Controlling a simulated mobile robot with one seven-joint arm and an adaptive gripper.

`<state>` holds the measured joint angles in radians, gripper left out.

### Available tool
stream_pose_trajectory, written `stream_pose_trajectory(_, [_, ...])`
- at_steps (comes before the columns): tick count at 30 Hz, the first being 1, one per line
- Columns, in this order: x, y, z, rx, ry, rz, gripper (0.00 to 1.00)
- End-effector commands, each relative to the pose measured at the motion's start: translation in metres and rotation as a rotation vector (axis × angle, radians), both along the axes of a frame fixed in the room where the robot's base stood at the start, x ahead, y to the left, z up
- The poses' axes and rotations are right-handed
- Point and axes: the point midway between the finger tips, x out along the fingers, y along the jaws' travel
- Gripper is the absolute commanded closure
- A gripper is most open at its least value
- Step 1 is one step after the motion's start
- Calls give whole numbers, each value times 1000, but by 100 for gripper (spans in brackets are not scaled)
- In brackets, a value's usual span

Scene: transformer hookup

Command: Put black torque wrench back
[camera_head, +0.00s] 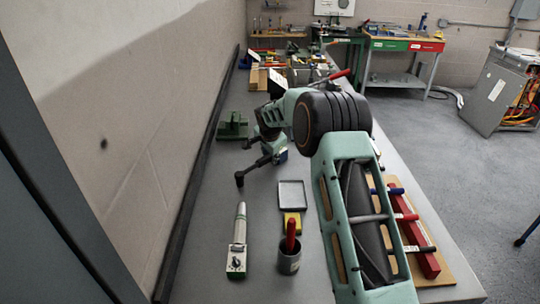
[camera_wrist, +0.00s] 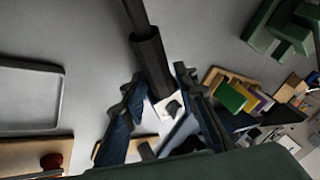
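The black torque wrench (camera_head: 256,168) is held out from my gripper (camera_head: 272,148) above the grey bench, its head end pointing down-left in the head view. In the wrist view its black shaft and thicker grip (camera_wrist: 150,60) run in from the top and end between the two fingers of my gripper (camera_wrist: 160,88), which appear closed on it. A wooden board with a red rack (camera_head: 428,264) lies at the bench's right side. Tools with blue (camera_head: 390,191), red (camera_head: 406,217) and dark (camera_head: 420,248) ends lie across it. My arm hides part of the rack.
A grey tray (camera_head: 292,185), a yellow item (camera_head: 296,216), a cup (camera_head: 289,264) with a red-handled tool and a white-green instrument (camera_head: 238,250) stand on the near bench. A green fixture (camera_head: 232,126) stands by the wall. More tools crowd the far end.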

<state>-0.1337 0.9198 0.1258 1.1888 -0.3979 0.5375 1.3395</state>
Motion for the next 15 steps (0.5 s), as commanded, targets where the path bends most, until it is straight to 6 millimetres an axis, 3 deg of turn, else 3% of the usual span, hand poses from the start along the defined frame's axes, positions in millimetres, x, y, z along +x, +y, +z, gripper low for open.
stream_pose_trajectory(15, [-5, 1, 10, 0, -2, 0, 63])
